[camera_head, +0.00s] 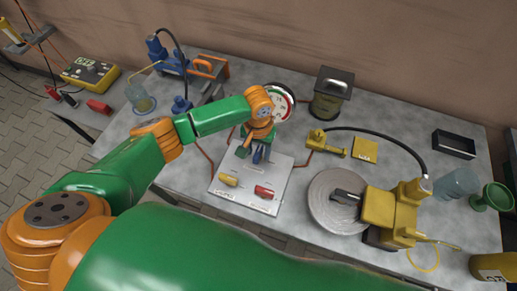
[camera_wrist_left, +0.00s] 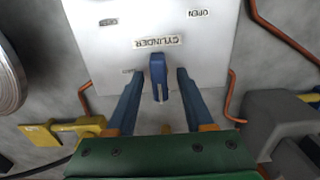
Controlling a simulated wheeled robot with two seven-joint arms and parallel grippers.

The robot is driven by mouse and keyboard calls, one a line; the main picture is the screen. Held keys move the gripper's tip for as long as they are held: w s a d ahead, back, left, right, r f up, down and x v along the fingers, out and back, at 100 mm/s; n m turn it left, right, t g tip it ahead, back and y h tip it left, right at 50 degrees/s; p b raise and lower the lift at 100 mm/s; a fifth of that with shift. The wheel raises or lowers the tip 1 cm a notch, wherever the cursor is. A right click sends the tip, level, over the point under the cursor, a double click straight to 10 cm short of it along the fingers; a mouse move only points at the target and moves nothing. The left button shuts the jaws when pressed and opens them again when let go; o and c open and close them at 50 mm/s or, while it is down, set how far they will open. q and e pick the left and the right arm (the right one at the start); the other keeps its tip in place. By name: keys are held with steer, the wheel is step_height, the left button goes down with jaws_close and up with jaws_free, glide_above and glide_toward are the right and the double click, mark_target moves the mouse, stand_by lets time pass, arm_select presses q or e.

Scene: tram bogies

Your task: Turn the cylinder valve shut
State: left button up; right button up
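The cylinder valve has a blue handle (camera_wrist_left: 158,78) on a pale panel (camera_wrist_left: 215,58), beside a CYLINDER label that appears upside down in the left wrist view. An OPEN label (camera_wrist_left: 198,13) is at the panel's upper right there; a second label is too small to read. My left gripper (camera_wrist_left: 157,76) is open, with one blue finger on each side of the handle and a visible gap on both sides. In the head view my left gripper (camera_head: 258,154) is over the panel's far edge and partly hides the valve. My right gripper is out of view.
The panel also carries a yellow handle (camera_head: 229,180) and a red handle (camera_head: 264,192). A round gauge (camera_head: 280,101) stands behind my left wrist. A grey disc (camera_head: 325,205) and yellow machine (camera_head: 385,215) are to the right. A blue pump (camera_head: 172,62) is at the back left.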

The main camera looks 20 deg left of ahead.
arm_select(q)
steer(key=shift+s+r, duration=0.1)
steer(key=shift+s, duration=0.05)
jaws_close()
steer(key=shift+r, duration=0.1)
steer(key=shift+m+p, duration=0.85)
steer(key=shift+m, duration=0.25)
steer(key=m+p, duration=0.1)
steer(key=m, duration=0.2)
steer(key=shift+m+p, duration=0.3)
steer(key=m+p, duration=0.1)
steer(key=m, duration=0.8)
steer(key=shift+m, duration=1.5)
